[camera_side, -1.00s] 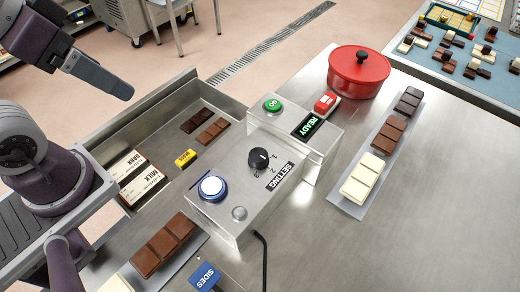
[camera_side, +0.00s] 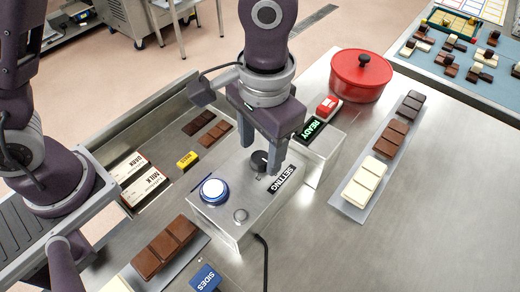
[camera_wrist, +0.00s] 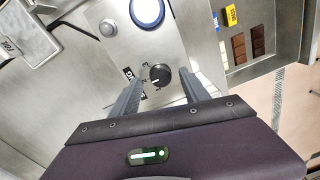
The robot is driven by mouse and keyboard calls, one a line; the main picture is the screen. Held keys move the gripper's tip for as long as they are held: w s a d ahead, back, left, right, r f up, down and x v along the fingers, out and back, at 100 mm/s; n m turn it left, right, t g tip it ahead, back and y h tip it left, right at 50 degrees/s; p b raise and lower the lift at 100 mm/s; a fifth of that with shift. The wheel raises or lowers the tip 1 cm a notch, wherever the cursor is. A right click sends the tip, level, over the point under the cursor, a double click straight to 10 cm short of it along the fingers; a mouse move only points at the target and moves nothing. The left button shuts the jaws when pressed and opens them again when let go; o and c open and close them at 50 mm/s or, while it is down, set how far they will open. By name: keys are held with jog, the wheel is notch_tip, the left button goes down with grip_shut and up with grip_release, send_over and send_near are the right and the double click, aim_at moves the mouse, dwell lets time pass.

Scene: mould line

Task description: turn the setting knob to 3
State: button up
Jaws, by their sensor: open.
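The black setting knob (camera_side: 260,160) sits on top of the steel control box (camera_side: 225,225), beside the SETTING label (camera_side: 282,179). In the wrist view the knob (camera_wrist: 160,75) lies between and just beyond my fingertips, with a pale pointer line on it. Number marks beside it are partly hidden, so I cannot read the setting. My gripper (camera_side: 262,164) is open over the box, pointing down, with its fingers on either side of the knob. In the wrist view my gripper (camera_wrist: 164,88) shows a gap between each finger and the knob.
A READY display (camera_side: 313,128) and a red switch (camera_side: 327,104) stand behind. A red pot (camera_side: 360,75) and a chocolate tray (camera_side: 345,208) are to the right.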

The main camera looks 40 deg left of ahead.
jog(key=shift+a+f, duration=0.1)
jog(key=shift+f, duration=0.75)
grip_shut()
jog(key=shift+m, duration=0.3)
jog(key=m, duration=1.1)
jog(key=shift+a, duration=0.1)
jog(key=shift+m, duration=0.3)
grip_release()
